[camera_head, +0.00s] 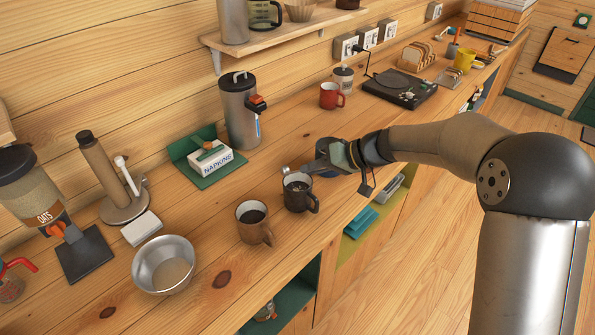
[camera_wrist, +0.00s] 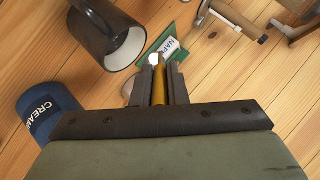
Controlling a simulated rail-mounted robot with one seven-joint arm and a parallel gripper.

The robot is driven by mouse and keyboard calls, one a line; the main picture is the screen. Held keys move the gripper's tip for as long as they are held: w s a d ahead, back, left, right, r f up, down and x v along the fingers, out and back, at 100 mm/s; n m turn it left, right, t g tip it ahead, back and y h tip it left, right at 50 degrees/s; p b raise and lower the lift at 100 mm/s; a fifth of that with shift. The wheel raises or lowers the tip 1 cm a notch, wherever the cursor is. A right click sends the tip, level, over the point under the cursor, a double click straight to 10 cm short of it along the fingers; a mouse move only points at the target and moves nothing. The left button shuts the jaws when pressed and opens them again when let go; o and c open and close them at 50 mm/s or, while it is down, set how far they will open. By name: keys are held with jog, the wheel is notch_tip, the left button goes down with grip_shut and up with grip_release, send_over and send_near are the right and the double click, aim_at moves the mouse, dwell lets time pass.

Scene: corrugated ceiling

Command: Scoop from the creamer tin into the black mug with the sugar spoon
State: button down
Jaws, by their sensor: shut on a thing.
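The black mug (camera_head: 299,194) stands upright on the counter, with dark liquid inside in the head view. In the wrist view the black mug (camera_wrist: 92,30) is at upper left. The blue creamer tin (camera_head: 326,172) stands just behind it, partly hidden by my gripper; its lettered side (camera_wrist: 45,112) shows at left in the wrist view. My gripper (camera_head: 325,160) is shut on the sugar spoon, whose golden handle (camera_wrist: 159,88) lies between the fingers (camera_wrist: 160,85). The spoon's end points past the mug's far side, near its rim. Whether it carries powder I cannot tell.
A brown mug (camera_head: 252,222) stands left of the black mug, and a metal bowl (camera_head: 164,264) is further left. A napkin holder (camera_head: 206,158) and a steel dispenser (camera_head: 238,112) are behind. A red mug (camera_head: 331,96) stands further along. The counter's front edge is close by.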

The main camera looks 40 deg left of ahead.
jog(key=r+h+p, duration=0.1)
jog(key=a+r+h+p, duration=0.1)
jog(key=p, duration=0.1)
jog(key=shift+s+a+t+h+p, duration=0.25)
jog(key=shift+s+t+h+p, duration=0.05)
jog(key=shift+t, duration=0.1)
jog(key=s+a+t+h, duration=0.1)
jog(key=s+a+h, duration=0.1)
jog(key=a+h, duration=0.2)
jog(key=s+a+t+h, duration=0.2)
jog(key=s+a+h, duration=0.1)
jog(key=a, duration=0.5)
jog(key=shift+a+r+h, duration=0.4)
jog(key=shift+r+h, duration=0.05)
jog(key=shift+h, duration=0.25)
jog(key=shift+s, duration=0.1)
